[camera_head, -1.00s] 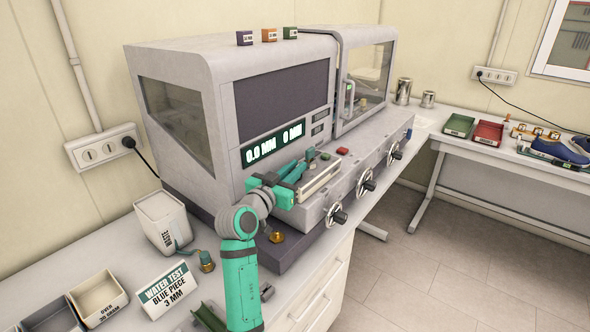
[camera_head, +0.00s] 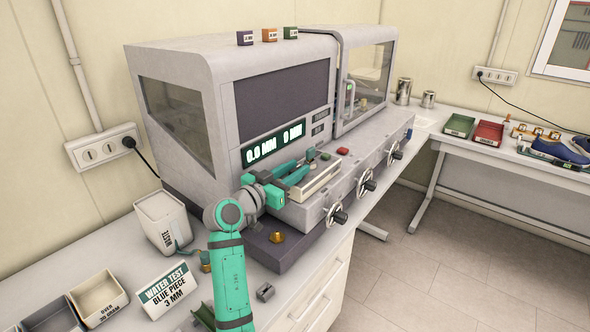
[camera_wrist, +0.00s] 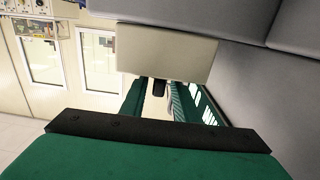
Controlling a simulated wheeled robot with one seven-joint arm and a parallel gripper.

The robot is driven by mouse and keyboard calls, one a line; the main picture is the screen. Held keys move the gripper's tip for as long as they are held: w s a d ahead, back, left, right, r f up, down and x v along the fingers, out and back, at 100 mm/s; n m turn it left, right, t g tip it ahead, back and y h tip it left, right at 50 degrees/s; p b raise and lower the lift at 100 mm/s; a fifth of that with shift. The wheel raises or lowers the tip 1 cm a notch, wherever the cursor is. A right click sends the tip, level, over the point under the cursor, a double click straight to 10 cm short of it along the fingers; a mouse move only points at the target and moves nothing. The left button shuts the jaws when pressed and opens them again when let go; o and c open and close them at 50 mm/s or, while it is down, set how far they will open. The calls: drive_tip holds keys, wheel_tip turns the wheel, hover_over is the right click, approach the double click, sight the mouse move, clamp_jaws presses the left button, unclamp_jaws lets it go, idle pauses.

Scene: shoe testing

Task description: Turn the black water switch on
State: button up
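My gripper (camera_head: 293,174) is at the front of the large grey testing machine (camera_head: 220,100), beside the lit display. In the wrist view its two green fingers (camera_wrist: 159,103) stand apart. A small black piece (camera_wrist: 159,88) shows between or just beyond the fingers, below a beige block (camera_wrist: 165,50). It may be the black water switch, but I cannot tell for sure, nor whether the fingers touch it. In the head view no black switch is clear near the gripper; my fingers and wrist cover that spot.
Hand wheels (camera_head: 336,215) jut from the machine's front edge. A brass knob (camera_head: 277,237) stands on its base. A red button (camera_head: 342,151) is right of my gripper.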

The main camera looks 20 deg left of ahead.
drive_tip(key=shift+s+r, duration=0.1)
drive_tip(key=v, duration=1)
drive_tip(key=shift+s, duration=0.35)
drive_tip(key=shift+w, duration=0.1)
